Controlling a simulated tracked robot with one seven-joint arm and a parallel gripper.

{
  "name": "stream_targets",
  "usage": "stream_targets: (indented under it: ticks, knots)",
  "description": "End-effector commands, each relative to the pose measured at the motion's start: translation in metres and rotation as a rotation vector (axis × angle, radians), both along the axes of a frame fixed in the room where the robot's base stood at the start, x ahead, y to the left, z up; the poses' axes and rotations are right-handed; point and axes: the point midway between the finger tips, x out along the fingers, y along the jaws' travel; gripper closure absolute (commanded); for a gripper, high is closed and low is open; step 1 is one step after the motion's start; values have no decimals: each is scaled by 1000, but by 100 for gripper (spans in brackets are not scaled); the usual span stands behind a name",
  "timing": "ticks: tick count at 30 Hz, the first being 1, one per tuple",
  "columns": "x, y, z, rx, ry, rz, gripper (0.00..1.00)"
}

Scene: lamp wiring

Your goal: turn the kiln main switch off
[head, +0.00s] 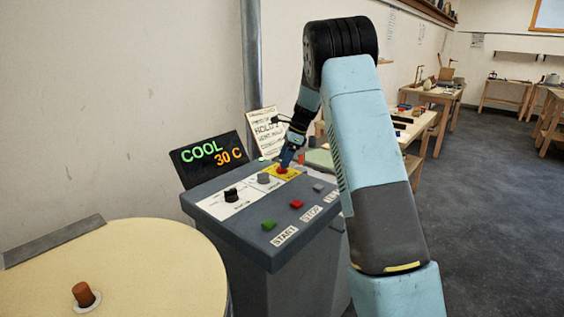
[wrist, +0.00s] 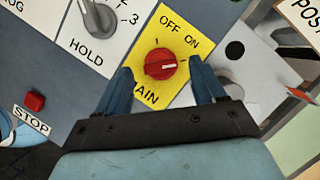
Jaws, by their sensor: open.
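The kiln main switch is a red round knob (wrist: 160,64) on a yellow plate (wrist: 150,40) marked OFF, ON and MAIN. A white mark on the knob points right in the wrist view, nearer the ON side than OFF. My gripper (wrist: 163,77) is open, with one blue finger on each side of the knob's lower edge. I cannot tell whether the fingers touch it. In the head view my gripper (head: 284,163) is over the red knob (head: 282,171) at the back right of the grey control panel (head: 240,238), and partly hides it.
A grey HOLD knob (wrist: 98,17) is left of the yellow plate. A black knob (head: 231,195), a green START button (head: 268,225) and a red STOP button (head: 296,204) are also on the panel. A display (head: 207,157) reads COOL 30 C. A sign (head: 267,131) stands behind.

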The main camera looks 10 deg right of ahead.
Motion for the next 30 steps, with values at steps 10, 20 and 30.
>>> stream_targets:
  ticks: [10, 20, 30]
  knots:
    - [1, 7, -14, 0, 0, 1, 31]
    - [1, 7, -14, 0, 0, 1, 47]
    - [1, 7, -14, 0, 1, 1, 80]
